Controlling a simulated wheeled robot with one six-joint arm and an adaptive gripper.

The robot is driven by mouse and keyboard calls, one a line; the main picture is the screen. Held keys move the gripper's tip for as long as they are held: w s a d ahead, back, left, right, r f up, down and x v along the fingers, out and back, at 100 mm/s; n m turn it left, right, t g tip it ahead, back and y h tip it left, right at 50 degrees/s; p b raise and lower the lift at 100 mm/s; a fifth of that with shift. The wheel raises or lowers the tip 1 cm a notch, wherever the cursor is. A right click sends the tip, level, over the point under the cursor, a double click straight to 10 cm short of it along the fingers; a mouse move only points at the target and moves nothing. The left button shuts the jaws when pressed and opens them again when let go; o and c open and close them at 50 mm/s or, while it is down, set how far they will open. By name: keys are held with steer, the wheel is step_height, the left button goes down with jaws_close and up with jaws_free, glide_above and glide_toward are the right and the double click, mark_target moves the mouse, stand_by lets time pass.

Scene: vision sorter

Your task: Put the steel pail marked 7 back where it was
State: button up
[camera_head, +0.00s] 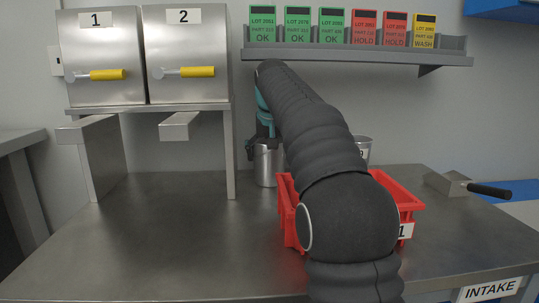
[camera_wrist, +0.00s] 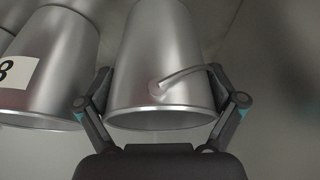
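A plain steel pail (camera_head: 267,168) is at the back of the steel table, below my gripper (camera_head: 262,138) in the head view. In the wrist view this pail (camera_wrist: 158,60) is between the two fingers of my gripper (camera_wrist: 160,80), which appear to press on its sides below the rim. Its wire handle lies against the right finger. No number shows on its visible side. A second pail (camera_wrist: 48,65), marked 8, is close to its left in the wrist view. Another pail (camera_head: 364,146) shows partly behind my arm, its label mostly hidden.
A red crate (camera_head: 408,205) stands mid-table, partly behind my arm. A metal scoop (camera_head: 450,184) lies at the right. Two steel cabinets, marked 1 (camera_head: 100,55) and 2 (camera_head: 186,50), stand at the left. A shelf of lot cards (camera_head: 350,53) hangs above. The table's left front is clear.

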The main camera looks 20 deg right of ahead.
stand_by(0.3)
steer(key=shift+r, duration=0.25)
steer(key=p+v, duration=0.2)
steer(key=v, duration=0.9)
steer(key=shift+r, duration=0.4)
steer(key=shift+s+a, duration=0.1)
